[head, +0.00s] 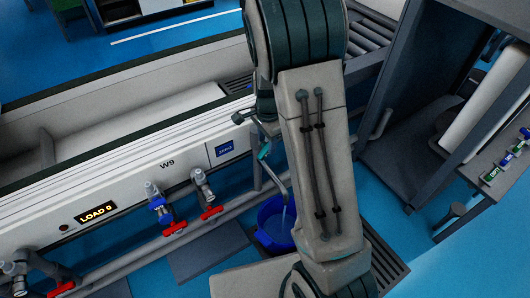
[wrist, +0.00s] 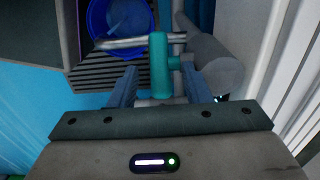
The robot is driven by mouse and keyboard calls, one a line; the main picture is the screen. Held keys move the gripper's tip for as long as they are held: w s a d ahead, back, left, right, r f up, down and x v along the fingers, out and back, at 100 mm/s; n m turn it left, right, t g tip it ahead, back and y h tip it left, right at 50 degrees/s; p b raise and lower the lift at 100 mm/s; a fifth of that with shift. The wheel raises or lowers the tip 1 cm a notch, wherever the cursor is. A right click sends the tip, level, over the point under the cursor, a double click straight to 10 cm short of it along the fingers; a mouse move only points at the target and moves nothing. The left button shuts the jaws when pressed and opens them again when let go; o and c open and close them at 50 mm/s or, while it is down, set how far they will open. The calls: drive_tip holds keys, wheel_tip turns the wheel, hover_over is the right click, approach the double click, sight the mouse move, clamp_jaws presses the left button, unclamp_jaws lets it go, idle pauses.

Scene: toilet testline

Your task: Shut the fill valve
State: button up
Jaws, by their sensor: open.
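The fill valve appears to be the teal-handled tap on the metal pipework. Its teal handle (wrist: 159,68) stands upright in the middle of the wrist view, and it also shows in the head view (head: 264,152) left of my arm. A metal spout (wrist: 122,43) runs left from it over a blue bucket (wrist: 97,30). My gripper (wrist: 158,80) is open, with one finger on each side of the teal handle. I cannot tell whether either finger touches it. In the head view my arm hides most of the area around the gripper.
The white test line (head: 120,195) runs along the left, with red-handled valves (head: 211,212) and a LOAD 0 display (head: 96,212). The blue bucket (head: 273,235) stands below the spout, with a pale streak in it. A grey frame (head: 405,120) stands at right.

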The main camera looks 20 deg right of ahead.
sight(267, 146)
drive_tip(key=shift+f+b, duration=0.5)
drive_tip(key=shift+f, duration=1.25)
clamp_jaws()
drive_tip(key=shift+y, duration=0.3)
drive_tip(key=y+p, duration=0.1)
drive_tip(key=g+y+p, duration=0.1)
drive_tip(key=y, duration=0.1)
drive_tip(key=shift+d+r+y, duration=0.1)
drive_tip(key=shift+d+y, duration=0.1)
drive_tip(key=shift+y, duration=0.1)
drive_tip(key=g+y+p, duration=0.1)
drive_tip(key=y, duration=0.1)
drive_tip(key=shift+y+p, duration=0.3)
drive_tip(key=shift+g+y+p, duration=0.3)
drive_tip(key=shift+y, duration=0.2)
drive_tip(key=shift+f, duration=0.2)
